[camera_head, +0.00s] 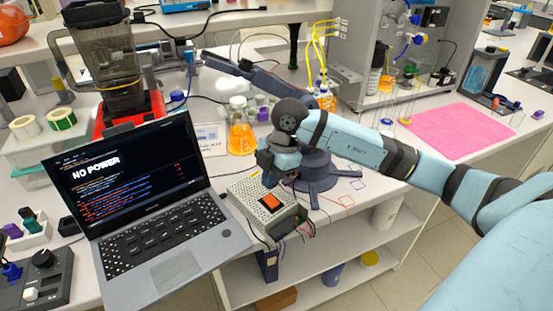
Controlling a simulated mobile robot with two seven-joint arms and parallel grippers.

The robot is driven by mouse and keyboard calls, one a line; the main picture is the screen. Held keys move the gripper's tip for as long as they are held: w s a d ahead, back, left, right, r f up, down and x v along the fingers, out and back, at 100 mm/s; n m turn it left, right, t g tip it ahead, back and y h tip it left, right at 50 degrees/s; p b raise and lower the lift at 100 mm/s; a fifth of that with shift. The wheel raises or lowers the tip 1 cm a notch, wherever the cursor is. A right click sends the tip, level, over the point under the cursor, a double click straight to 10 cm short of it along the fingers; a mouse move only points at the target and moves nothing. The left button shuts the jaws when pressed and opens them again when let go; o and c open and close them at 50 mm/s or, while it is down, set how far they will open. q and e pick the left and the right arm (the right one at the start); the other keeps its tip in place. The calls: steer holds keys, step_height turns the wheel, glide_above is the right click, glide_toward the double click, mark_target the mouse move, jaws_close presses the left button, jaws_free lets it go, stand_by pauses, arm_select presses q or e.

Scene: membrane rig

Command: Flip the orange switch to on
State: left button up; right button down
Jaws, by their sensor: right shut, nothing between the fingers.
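The orange switch (270,202) sits on top of a pale perforated box (246,196) near the front edge of the bench, right of the laptop. My right gripper (270,181) hangs just above and behind the switch, shut and empty. Whether its tips touch the switch or the box I cannot tell. The laptop screen (125,172) reads "NO POWER". My left gripper is not in view.
The open laptop (172,262) fills the left front. An orange-filled flask (241,138) and a dark-blue stand base (318,182) are behind the box. Loose wires (284,238) hang at its right side. A pink mat (457,131) lies at right.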

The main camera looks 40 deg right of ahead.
mark_target(268, 197)
steer(key=f, duration=0.3)
steer(key=shift+w+d+f, duration=0.1)
steer(key=shift+w+f, duration=0.05)
steer(key=shift+w, duration=0.1)
steer(key=shift+w+f, duration=0.1)
steer(key=shift+f, duration=0.2)
steer(key=shift+w+p, duration=0.2)
steer(key=shift+p, duration=0.3)
steer(key=shift+f, duration=0.35)
steer(key=shift+s, duration=0.25)
